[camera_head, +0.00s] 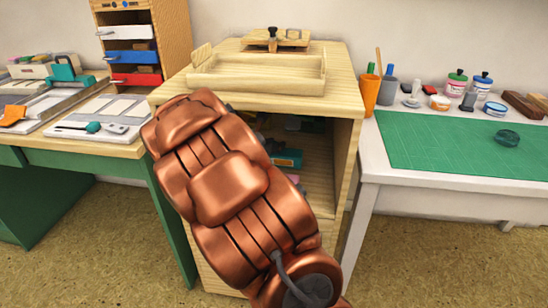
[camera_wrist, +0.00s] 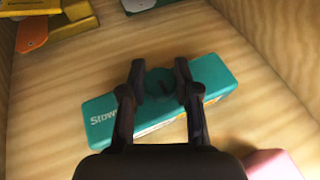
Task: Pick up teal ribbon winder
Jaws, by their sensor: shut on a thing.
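In the wrist view a small, round, dark teal piece, the ribbon winder (camera_wrist: 160,88), sits between my two black fingertips. My gripper (camera_wrist: 158,72) is shut on it from both sides. Behind it is a longer teal box (camera_wrist: 212,76) with white lettering, lying slantwise on the wooden shelf floor. I cannot tell whether the winder touches the box. In the head view my copper arm reaches to the open wooden cabinet, and my gripper is hidden. A teal box also shows inside the cabinet (camera_head: 287,158).
Wooden cabinet walls (camera_wrist: 285,40) close in on both sides. A pink item (camera_wrist: 272,163) lies near right; yellow and orange items (camera_wrist: 32,32) lie far left. A wooden tray (camera_head: 258,86) tops the cabinet. A dark green round item (camera_head: 507,138) lies on the green mat (camera_head: 440,150).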

